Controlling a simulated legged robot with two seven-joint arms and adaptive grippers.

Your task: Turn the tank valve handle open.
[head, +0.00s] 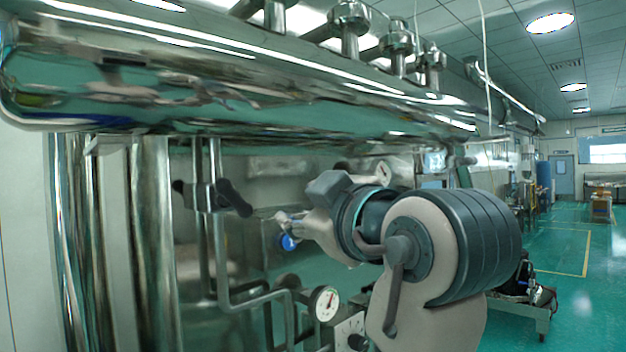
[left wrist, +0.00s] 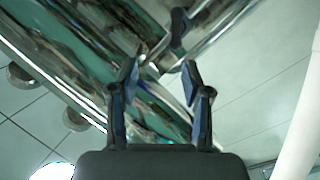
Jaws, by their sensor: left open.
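The black tank valve handle (head: 234,198) sits on a thin vertical steel pipe, left of centre in the head view, and slants down to the right. My left gripper (head: 285,230) is to the right of the handle and a little lower, apart from it. In the left wrist view the gripper (left wrist: 160,73) is open, with nothing between its two dark fingers. A dark handle (left wrist: 180,30) shows beyond the fingertips there, at top centre. My right gripper is not in view.
A large shiny steel cylinder (head: 240,95) runs across above the handle. A bent steel pipe (head: 232,306) and a round gauge (head: 325,303) lie below. Thick vertical pipes (head: 152,245) stand to the left. The green floor (head: 580,300) is partly clear at the right.

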